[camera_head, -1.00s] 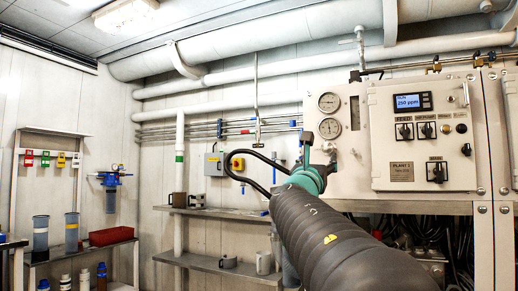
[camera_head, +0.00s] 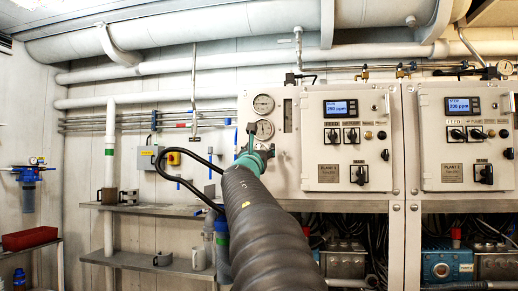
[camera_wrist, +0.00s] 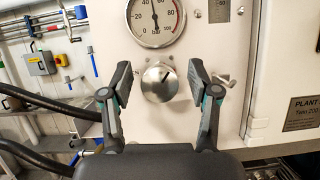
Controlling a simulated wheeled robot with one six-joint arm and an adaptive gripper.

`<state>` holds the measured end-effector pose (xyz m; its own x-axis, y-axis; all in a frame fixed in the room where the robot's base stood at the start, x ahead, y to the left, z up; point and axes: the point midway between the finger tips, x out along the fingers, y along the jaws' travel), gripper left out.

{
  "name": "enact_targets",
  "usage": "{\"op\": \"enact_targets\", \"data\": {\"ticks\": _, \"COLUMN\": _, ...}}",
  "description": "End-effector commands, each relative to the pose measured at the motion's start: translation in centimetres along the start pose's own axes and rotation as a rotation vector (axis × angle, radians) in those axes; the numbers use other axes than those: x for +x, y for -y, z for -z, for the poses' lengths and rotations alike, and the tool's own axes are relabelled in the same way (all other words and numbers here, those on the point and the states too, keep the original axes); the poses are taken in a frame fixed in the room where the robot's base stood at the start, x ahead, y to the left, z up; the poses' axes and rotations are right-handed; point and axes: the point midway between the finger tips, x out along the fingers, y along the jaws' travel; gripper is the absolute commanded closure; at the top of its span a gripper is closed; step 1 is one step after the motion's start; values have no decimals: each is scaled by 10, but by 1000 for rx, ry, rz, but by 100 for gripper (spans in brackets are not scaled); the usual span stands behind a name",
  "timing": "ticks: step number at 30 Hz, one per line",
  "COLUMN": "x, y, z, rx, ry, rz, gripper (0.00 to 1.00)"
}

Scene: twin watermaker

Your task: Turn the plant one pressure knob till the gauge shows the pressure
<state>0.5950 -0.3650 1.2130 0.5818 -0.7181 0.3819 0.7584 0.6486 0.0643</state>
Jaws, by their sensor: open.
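The silver round pressure knob (camera_wrist: 160,82) sits on the pale panel of plant one, with a dark mark on its face, in the wrist view. My gripper (camera_wrist: 160,78) is open, with one finger on each side of the knob; I cannot tell whether either touches it. The pressure gauge (camera_wrist: 156,18) is right above the knob, and its needle points almost straight up, a little left.
The plant one control box (camera_head: 345,140) with display and switches is right of the knob, with a second box (camera_head: 465,137) further right. Shelves with mugs (camera_head: 150,208) stand at the left. A small metal fitting is right of the knob.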

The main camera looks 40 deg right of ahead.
Motion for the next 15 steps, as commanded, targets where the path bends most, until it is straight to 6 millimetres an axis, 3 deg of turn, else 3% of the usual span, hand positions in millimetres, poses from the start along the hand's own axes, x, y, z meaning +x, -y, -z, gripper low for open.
{"op": "enact_targets", "data": {"ticks": 4, "x": 0, "y": 0, "z": 0, "rx": 0, "ry": 0, "rz": 0, "gripper": 39}}
{"op": "enact_targets", "data": {"ticks": 11, "x": 0, "y": 0, "z": 0, "rx": 0, "ry": 0, "rz": 0, "gripper": 97}}
{"op": "enact_targets", "data": {"ticks": 15, "x": 0, "y": 0, "z": 0, "rx": 3, "ry": 0, "rz": 1, "gripper": 100}}
